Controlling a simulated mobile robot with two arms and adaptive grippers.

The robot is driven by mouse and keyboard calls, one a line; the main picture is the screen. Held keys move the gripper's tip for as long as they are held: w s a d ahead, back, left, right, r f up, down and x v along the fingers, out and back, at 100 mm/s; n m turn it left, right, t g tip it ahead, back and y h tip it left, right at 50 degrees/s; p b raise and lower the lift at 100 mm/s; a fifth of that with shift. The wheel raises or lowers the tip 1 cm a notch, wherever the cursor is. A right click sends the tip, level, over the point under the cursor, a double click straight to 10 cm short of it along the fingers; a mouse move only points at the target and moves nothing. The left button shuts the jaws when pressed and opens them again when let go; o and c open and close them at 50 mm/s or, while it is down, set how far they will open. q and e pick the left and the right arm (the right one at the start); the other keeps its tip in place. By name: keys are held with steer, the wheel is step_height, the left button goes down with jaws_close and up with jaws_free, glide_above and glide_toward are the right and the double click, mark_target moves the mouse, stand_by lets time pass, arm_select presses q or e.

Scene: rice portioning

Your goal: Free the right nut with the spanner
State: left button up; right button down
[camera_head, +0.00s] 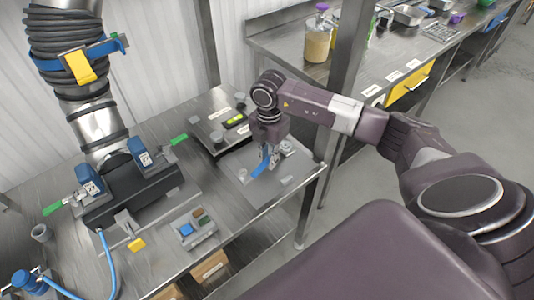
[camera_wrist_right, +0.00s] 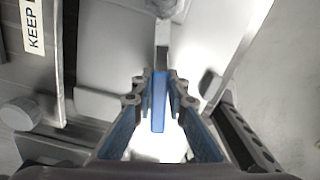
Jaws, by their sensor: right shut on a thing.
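My right gripper (camera_head: 266,156) hangs over the light plate (camera_head: 283,188) at the table's right end, pointing down. It is shut on the spanner, whose blue handle (camera_head: 260,168) shows beside the fingers in the head view. In the right wrist view the handle (camera_wrist_right: 158,105) stands between the blue-padded fingers. The round grey fitting (camera_head: 287,147) just right of the gripper looks like the right nut. A smaller grey fitting (camera_head: 243,175) sits left of the gripper. I cannot tell whether the spanner's head touches a nut. My left gripper is out of view.
A black machine block with blue valves (camera_head: 144,157) and a ribbed hose stands at the left. A steel post (camera_head: 346,55) and a back bench (camera_head: 385,60) are at the right.

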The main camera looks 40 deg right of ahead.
steer(key=shift+s+d+n, duration=0.3)
steer(key=shift+s+n, duration=0.35)
steer(key=shift+n, duration=0.25)
